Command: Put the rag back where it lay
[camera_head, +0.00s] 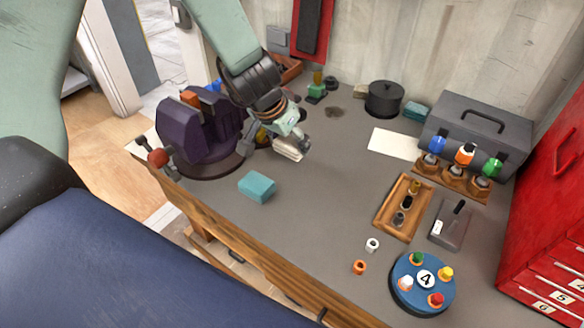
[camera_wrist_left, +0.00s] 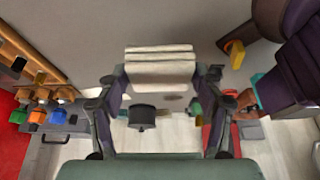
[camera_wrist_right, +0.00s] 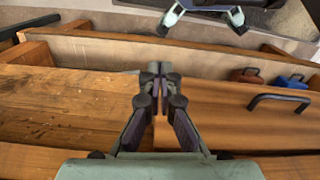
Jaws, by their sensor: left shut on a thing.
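The rag (camera_head: 288,154) is a folded cream cloth, seen just below my left gripper (camera_head: 290,144), near the vise. In the left wrist view the rag (camera_wrist_left: 160,68) lies between the two fingers of my left gripper (camera_wrist_left: 160,80), which is shut on it. I cannot tell whether its underside touches the bench. My right gripper (camera_wrist_right: 158,75) has its fingertips together, with nothing seen between them, above wooden drawers; it is not in the head view.
A purple vise (camera_head: 205,130) stands left of my left gripper. A teal block (camera_head: 257,187) lies in front. A white sheet (camera_head: 393,144), wooden tray (camera_head: 403,205), blue disc (camera_head: 422,283) and grey toolbox (camera_head: 476,132) are to the right. The bench's middle (camera_head: 320,205) is clear.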

